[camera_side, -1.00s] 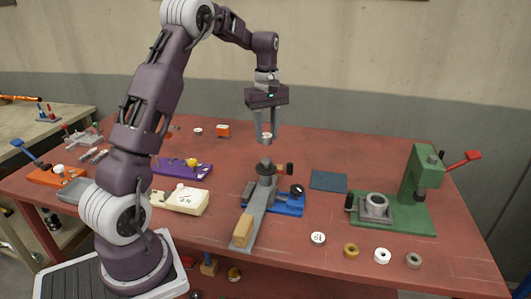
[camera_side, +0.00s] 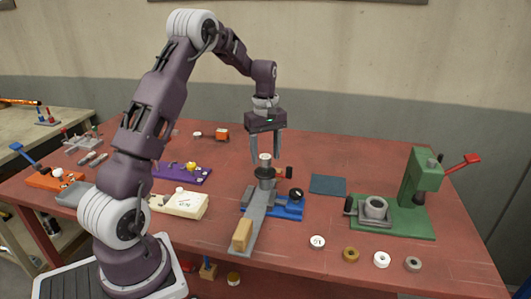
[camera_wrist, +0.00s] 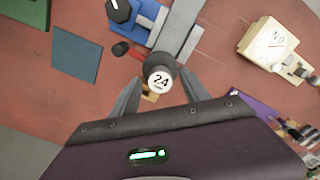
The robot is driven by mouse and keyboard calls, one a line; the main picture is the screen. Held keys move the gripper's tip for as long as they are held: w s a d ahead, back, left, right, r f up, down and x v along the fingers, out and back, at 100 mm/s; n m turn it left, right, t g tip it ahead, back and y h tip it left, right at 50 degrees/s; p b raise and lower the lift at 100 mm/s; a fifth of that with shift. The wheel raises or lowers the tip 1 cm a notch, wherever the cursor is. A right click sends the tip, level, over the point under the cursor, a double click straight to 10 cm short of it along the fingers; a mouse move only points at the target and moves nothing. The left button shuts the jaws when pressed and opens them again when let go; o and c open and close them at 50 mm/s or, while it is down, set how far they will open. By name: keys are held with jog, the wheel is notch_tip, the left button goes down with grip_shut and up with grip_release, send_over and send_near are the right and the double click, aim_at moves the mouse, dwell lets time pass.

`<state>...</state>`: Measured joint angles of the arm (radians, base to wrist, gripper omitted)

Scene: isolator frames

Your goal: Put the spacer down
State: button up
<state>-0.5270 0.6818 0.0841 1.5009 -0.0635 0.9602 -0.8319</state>
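The spacer (camera_side: 265,160) is a small pale cylinder. It appears upright on top of the dark post (camera_side: 265,173) of the grey and blue fixture (camera_side: 288,207). In the wrist view its white top (camera_wrist: 160,80) reads "24". My gripper (camera_side: 268,159) is over the fixture, pointing down. Its two fingers stand apart on either side of the spacer, with a visible gap to each side; the wrist view also shows the open gripper (camera_wrist: 157,86).
Right of the fixture are a dark blue mat (camera_side: 328,185) and a green press (camera_side: 425,190). Several rings, including a brass one (camera_side: 350,254), lie along the front edge. A cream box (camera_side: 180,204) and a purple fixture (camera_side: 180,174) stand to the left.

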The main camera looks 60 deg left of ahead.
aim_at(266, 156)
notch_tip(266, 156, up, 12)
jog(key=s+d+r+m+t, duration=0.2)
jog(key=s+d+r+m, duration=0.3)
jog(key=d, duration=0.5)
jog(key=s+d+f+m+t, duration=0.1)
jog(key=s+d+m, duration=0.5)
jog(key=s, duration=0.4)
jog(key=s+d+f+m+t, duration=0.1)
jog(key=s+d+m+t, duration=0.1)
jog(key=s+d+m, duration=0.3)
jog(key=s+d, duration=0.4)
jog(key=s, duration=0.1)
jog(key=shift+s+d+m+t, duration=0.2)
jog(key=shift+s+m+t, duration=0.1)
jog(key=shift+m, duration=0.1)
